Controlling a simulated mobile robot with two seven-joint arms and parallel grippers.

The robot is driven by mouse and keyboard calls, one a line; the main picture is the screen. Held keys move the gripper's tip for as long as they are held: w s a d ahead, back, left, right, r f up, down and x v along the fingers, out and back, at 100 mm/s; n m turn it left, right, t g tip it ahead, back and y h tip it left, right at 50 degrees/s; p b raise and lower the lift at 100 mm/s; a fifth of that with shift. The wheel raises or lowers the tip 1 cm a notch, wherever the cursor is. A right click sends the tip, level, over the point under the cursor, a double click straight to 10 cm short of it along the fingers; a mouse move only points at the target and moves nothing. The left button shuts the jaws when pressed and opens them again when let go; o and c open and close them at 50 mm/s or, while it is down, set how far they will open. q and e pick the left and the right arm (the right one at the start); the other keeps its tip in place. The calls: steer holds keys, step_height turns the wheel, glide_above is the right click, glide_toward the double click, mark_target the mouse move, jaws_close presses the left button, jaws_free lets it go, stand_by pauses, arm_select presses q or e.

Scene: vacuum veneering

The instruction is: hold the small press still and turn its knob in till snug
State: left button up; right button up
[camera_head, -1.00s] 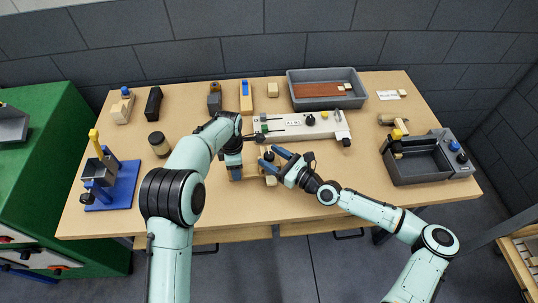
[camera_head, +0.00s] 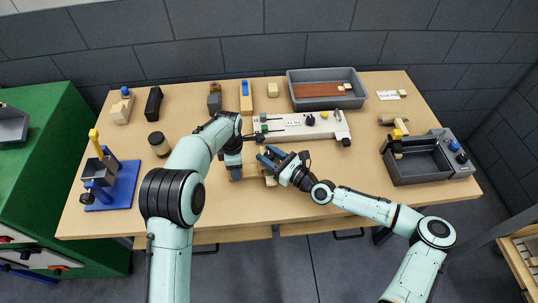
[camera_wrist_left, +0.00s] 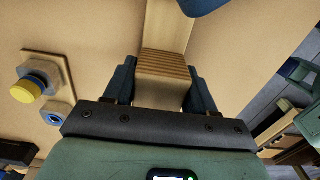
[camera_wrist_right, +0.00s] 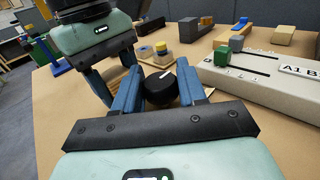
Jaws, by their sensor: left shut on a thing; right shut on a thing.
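The small press (camera_head: 270,180) is a pale wooden block near the front middle of the table, mostly hidden by my grippers in the head view. My left gripper (camera_head: 236,172) is shut on its body; in the left wrist view the ribbed wooden part (camera_wrist_left: 163,63) sits between the fingers. The press's black knob (camera_wrist_right: 160,88), with a white mark on it, shows in the right wrist view. My right gripper (camera_head: 268,158) has its blue fingers on both sides of the knob and is shut on it.
Behind the grippers stands a long white fixture (camera_head: 300,126). A grey tray (camera_head: 326,102) is at the back, a grey bin (camera_head: 420,168) at the right, and a blue stand (camera_head: 122,190) at the left. The front right of the table is clear.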

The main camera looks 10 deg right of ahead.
steer(key=shift+s+a+r, duration=0.15)
steer(key=shift+a+r, duration=0.05)
steer(key=shift+a, duration=0.05)
steer(key=m+t+h, duration=0.2)
steer(key=m+h, duration=0.1)
steer(key=h, duration=0.1)
steer(key=m+t+h, duration=0.3)
steer(key=m+h, duration=0.1)
steer(key=h, duration=0.1)
steer(key=shift+f+h, duration=0.15)
steer(key=shift+h, duration=0.15)
steer(key=m+h, duration=0.3)
steer(key=h, duration=0.2)
steer(key=shift+d, duration=0.1)
steer(key=shift+w+d+m+g+h, duration=0.1)
steer(key=shift+m+g+h, duration=0.2)
steer(key=shift+m+h, duration=0.75)
steer(key=shift+w+d+m+g+h, duration=0.1)
steer(key=shift+m+g+h, duration=0.4)
steer(key=shift+h, duration=0.95)
steer(key=shift+m, duration=0.35)
steer(key=o, duration=1)
steer(key=shift+s, duration=0.1)
